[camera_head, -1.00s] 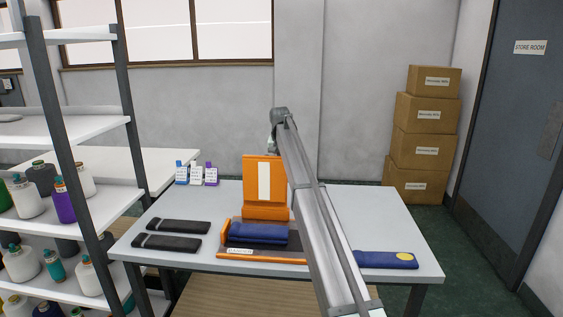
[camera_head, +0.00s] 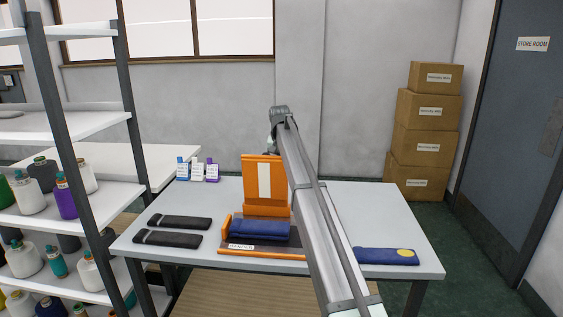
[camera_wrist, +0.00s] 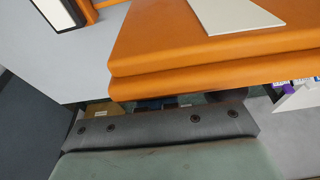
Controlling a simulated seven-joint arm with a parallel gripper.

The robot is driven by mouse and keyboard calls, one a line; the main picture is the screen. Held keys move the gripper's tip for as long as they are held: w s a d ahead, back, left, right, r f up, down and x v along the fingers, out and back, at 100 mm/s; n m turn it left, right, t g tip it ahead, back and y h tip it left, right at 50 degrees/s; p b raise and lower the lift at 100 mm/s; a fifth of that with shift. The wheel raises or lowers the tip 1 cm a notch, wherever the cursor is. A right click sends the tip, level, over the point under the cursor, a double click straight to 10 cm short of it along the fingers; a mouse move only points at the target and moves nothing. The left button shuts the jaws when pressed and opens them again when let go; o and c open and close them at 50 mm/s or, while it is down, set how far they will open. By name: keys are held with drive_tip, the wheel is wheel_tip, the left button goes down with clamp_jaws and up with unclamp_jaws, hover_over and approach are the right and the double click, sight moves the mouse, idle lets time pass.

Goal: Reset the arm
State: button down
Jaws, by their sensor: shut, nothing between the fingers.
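My arm runs up from the bottom of the head view across the table, with its bent joint (camera_head: 280,112) above the back edge. The body of my gripper (camera_wrist: 160,127), a dark bar with bolts and a grey-green casing, fills the bottom of the wrist view. The fingertips cannot be made out there, and the arm blocks them in the head view. My gripper is shut and holds nothing visible. An orange stand (camera_head: 253,182) with a pale strip is upright at the table's middle. Its orange blocks (camera_wrist: 205,62) are large and close in the wrist view.
A blue folded piece (camera_head: 258,230) lies on the orange-edged tray (camera_head: 262,255). Two dark folded pieces (camera_head: 180,221) (camera_head: 167,239) lie left on the table (camera_head: 345,200). Another blue piece (camera_head: 388,256) lies right. Small labelled packs (camera_head: 197,171) stand behind. Shelves (camera_head: 90,207) flank the left.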

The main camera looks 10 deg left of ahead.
drive_tip(key=shift+s, duration=0.4)
drive_tip(key=shift+r, duration=0.1)
idle(0.7)
drive_tip(key=w+v, duration=0.1)
drive_tip(key=v, duration=0.5)
drive_tip(key=shift+w+r, duration=0.25)
drive_tip(key=shift+r, duration=0.25)
drive_tip(key=shift+a, duration=0.1)
